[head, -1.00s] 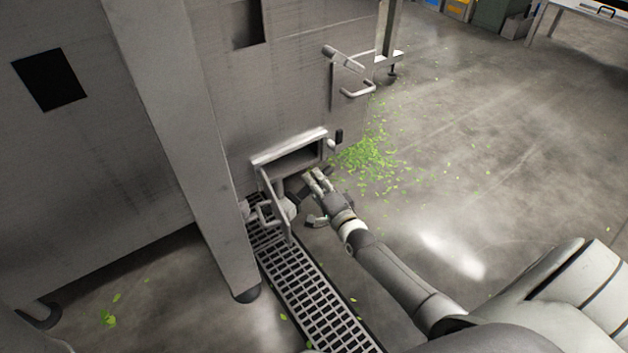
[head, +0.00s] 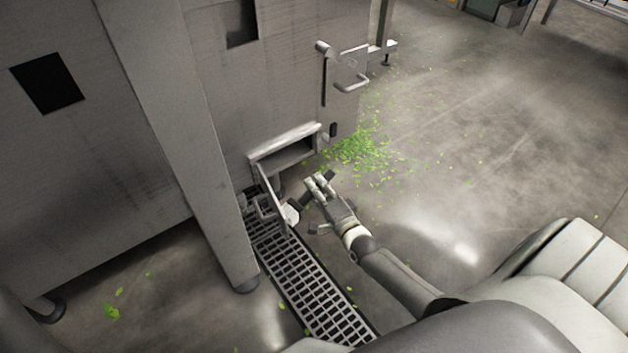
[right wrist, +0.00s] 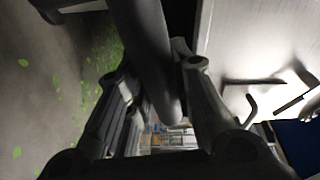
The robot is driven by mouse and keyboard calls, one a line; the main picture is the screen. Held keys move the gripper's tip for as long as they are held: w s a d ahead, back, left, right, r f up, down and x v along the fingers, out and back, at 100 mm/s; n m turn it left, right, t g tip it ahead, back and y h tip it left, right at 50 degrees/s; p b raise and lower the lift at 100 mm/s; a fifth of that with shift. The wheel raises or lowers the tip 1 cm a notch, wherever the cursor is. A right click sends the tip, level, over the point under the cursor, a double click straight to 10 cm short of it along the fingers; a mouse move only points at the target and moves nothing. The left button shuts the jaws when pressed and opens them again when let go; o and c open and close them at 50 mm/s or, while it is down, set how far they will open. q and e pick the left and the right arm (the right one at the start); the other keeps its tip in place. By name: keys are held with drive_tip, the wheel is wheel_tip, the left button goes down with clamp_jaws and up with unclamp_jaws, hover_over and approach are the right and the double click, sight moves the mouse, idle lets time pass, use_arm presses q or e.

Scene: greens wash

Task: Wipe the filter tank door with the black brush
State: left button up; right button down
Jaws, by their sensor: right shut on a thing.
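My right gripper (head: 318,187) is shut on the dark handle of the black brush (head: 305,201), right of the filter tank door. The brush's pale head (head: 291,215) is at the handle's lower left end, close beside the door; I cannot tell whether they touch. In the right wrist view the thick dark handle (right wrist: 153,60) runs between my right fingers. The filter tank door (head: 268,187) is a narrow metal flap, swung open from the low opening and seen nearly edge-on, with a bar handle on its left. My left gripper is out of view.
The grey metal tank (head: 225,85) fills the left and middle, with a thick leg (head: 200,170) in front. A floor grate (head: 305,285) runs below the door. Green leaf bits (head: 360,150) lie on the floor right of the opening.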

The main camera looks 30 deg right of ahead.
drive_tip(key=shift+d, duration=0.15)
drive_tip(key=shift+s+d+b, duration=0.2)
drive_tip(key=shift+d+b, duration=0.05)
drive_tip(key=shift+d, duration=1.2)
drive_tip(key=shift+s+d+b, duration=0.15)
drive_tip(key=shift+d+b, duration=0.1)
drive_tip(key=shift+d, duration=1.2)
